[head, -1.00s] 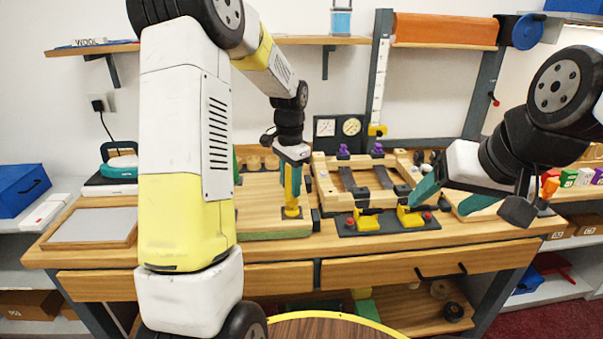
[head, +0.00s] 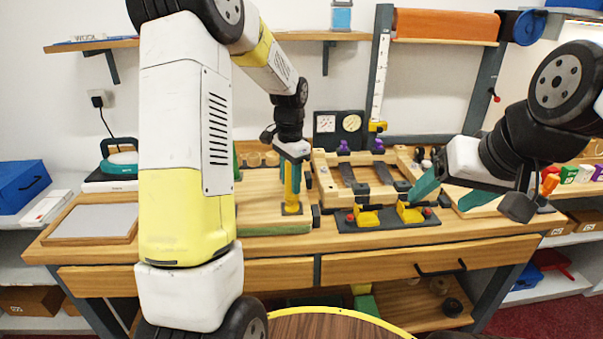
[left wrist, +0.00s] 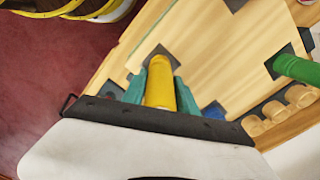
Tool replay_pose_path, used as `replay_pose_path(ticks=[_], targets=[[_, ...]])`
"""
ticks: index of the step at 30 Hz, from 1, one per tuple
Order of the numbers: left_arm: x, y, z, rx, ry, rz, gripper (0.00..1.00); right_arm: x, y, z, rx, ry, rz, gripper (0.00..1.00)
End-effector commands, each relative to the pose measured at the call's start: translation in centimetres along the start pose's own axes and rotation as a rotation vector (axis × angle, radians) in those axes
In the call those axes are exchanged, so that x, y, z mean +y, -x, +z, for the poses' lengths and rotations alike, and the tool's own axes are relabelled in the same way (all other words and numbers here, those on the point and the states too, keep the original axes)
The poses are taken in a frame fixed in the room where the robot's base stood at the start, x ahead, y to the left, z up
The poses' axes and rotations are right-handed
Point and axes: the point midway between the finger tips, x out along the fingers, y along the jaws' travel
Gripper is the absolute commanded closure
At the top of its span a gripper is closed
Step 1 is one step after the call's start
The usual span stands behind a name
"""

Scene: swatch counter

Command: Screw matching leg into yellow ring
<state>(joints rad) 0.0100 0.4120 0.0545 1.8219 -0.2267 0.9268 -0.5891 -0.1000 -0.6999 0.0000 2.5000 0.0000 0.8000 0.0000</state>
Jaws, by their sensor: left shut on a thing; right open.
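My left gripper (head: 292,182) points down at the wooden board (head: 265,214) and is shut on a yellow leg (head: 290,205). The leg stands about upright, its lower end at a dark square patch near the board's front corner. In the left wrist view the yellow leg (left wrist: 160,85) sits between the teal fingers, its far end over the dark patch (left wrist: 160,52). I cannot make out a separate yellow ring there. A green leg (left wrist: 298,69) stands at another dark patch. My right gripper (head: 452,194) is open and empty, above the bench at right.
A dark plate with yellow clamps (head: 367,217) lies right of the board, before a wooden frame (head: 330,190). Wooden pegs (left wrist: 275,110) stand beside the board. A grey-topped tray (head: 92,222) lies at the bench's left. Drawers line the front edge.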

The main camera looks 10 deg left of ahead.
Motion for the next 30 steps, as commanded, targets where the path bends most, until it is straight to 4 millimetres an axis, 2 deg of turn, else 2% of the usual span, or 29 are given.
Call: replay_pose_path(ticks=[30], targets=[[-0.01,-0.91,0.00,0.000,0.000,0.000,1.00,0.00,0.00,0.00,0.000,0.000,0.000,0.30]])
